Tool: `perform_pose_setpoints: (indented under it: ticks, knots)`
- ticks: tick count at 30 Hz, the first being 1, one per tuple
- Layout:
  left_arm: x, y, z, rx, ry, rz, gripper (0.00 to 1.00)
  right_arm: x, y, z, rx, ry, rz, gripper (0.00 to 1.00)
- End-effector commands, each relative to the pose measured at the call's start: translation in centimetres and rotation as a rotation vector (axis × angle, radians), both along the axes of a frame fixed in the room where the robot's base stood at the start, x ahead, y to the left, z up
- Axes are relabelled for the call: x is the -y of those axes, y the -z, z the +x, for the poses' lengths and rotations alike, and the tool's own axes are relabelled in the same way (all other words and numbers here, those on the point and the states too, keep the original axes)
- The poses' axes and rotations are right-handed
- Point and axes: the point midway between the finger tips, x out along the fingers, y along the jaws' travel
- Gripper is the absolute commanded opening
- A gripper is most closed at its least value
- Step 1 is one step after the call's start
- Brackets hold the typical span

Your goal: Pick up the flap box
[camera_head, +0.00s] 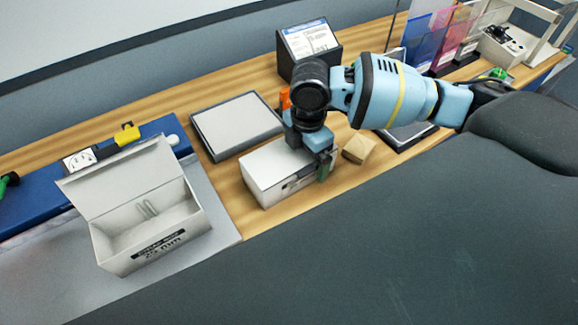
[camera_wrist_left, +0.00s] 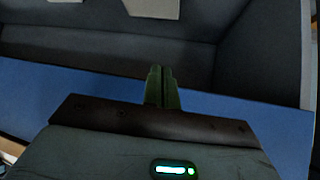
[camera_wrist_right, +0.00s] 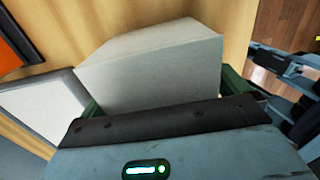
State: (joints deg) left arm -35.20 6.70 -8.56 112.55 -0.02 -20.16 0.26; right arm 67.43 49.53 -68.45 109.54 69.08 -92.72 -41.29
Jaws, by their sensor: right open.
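A closed white box (camera_head: 266,176) with a dark label on its front side lies on the wooden counter in the head view. My right gripper (camera_head: 310,152) is over its right end, pointing down. In the right wrist view the box (camera_wrist_right: 150,62) lies between the green fingers of my open right gripper (camera_wrist_right: 165,95); I cannot tell whether they touch it. A second white box (camera_head: 115,250) stands at the left with its flap raised, a small bent metal piece inside.
A grey-topped tray (camera_head: 236,122) lies behind the closed box. A small tan block (camera_head: 359,149) sits close to its right. A dark sign stand (camera_head: 308,47) is at the back. Coloured holders (camera_head: 432,40) stand at the right. A blue strip (camera_head: 40,205) runs along the left.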

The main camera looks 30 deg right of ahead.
Motion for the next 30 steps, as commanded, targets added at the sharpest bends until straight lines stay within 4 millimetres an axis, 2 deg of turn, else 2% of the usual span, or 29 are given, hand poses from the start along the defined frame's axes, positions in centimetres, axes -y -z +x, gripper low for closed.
perform_pose_setpoints:
  ticks: [2,11,20,23,30]
  knots:
    - [0.0,0.0,0.0,0.000,0.000,0.000,0.00,0.0,0.0,0.0,0.000,0.000,0.000,0.97]
    - [0.0,0.0,0.0,-0.001,0.001,0.002,0.00,0.0,0.0,0.0,0.000,0.000,0.000,0.59]
    - [-0.3,0.1,-0.1,-0.002,0.009,0.010,0.00,0.0,-0.6,0.1,0.002,0.000,0.000,0.59]
    - [-0.4,0.0,0.0,0.000,0.010,0.010,0.00,0.0,-1.9,0.1,0.005,0.000,0.001,0.59]
    - [-0.4,-0.4,0.4,0.012,0.009,0.011,0.00,0.0,-6.5,0.1,0.006,-0.001,0.001,0.59]
